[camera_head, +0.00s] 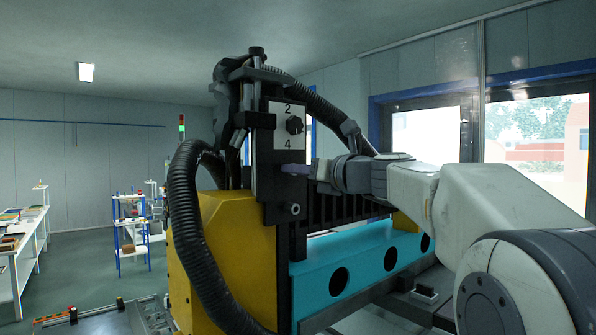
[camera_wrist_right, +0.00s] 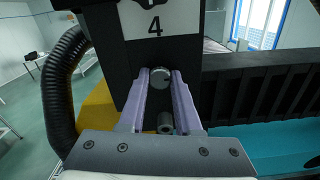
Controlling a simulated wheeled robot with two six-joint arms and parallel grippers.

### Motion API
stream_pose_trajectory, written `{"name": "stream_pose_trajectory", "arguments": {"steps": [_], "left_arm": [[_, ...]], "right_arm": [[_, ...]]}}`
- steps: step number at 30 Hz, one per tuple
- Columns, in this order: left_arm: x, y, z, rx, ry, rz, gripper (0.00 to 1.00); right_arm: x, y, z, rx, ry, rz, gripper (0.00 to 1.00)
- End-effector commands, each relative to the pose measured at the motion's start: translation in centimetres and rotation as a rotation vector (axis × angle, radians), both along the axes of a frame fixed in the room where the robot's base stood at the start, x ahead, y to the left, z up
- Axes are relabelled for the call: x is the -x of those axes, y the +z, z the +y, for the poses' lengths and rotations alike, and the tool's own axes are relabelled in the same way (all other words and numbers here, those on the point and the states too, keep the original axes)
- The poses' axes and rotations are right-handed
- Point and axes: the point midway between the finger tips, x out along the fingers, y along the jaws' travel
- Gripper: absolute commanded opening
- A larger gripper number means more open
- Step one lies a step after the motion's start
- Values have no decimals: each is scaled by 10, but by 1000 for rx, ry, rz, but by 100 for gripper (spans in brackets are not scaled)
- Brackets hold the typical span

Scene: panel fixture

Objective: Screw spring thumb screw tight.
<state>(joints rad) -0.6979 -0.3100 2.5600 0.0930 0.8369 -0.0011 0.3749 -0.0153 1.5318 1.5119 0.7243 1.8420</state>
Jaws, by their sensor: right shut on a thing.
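My right gripper (camera_head: 291,169) comes in from the right in the head view, its lavender fingers against the black upright block (camera_head: 264,185) below the "4" mark. In the right wrist view, the two fingertips (camera_wrist_right: 160,80) are shut on the sides of a round silver screw head, the spring thumb screw (camera_wrist_right: 159,72). The screw's shaft and any spring are hidden, and I cannot tell how far in it sits. In the head view the fingers cover the screw. My left gripper is not in view.
A white plate (camera_head: 287,109) marked 2 and 4 carries a black knob (camera_head: 294,125) above my fingers. A second silver cylinder (camera_wrist_right: 165,123) sits below the screw. A thick black hose (camera_head: 184,205) curves on the left. A turquoise beam (camera_head: 365,262) runs below my arm.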

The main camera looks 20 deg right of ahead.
Motion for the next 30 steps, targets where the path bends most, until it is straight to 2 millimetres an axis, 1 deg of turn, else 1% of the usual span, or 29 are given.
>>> {"name": "stream_pose_trajectory", "arguments": {"steps": [1, 2, 3, 12, 16, 20, 24, 27, 30], "left_arm": [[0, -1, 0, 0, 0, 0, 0], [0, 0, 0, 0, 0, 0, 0], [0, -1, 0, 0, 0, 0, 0], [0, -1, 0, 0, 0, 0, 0], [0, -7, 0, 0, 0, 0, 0], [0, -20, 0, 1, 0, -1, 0], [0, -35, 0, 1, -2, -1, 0], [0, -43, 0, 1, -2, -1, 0], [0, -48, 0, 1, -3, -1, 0]], "right_arm": [[-1, -5, 0, 2, 1, 9, 36], [-1, -5, 0, 2, 2, 9, 48], [-1, -4, 0, 2, 2, 8, 62], [0, -2, 0, 2, 1, 2, 62], [8, -3, -4, 2, -2, 1, 62], [28, -6, -11, 4, -5, 0, 62], [56, -6, -22, 5, -6, -1, 62], [73, -6, -28, 3, -5, 1, 62], [86, -5, -33, 3, -5, 2, 62]]}}
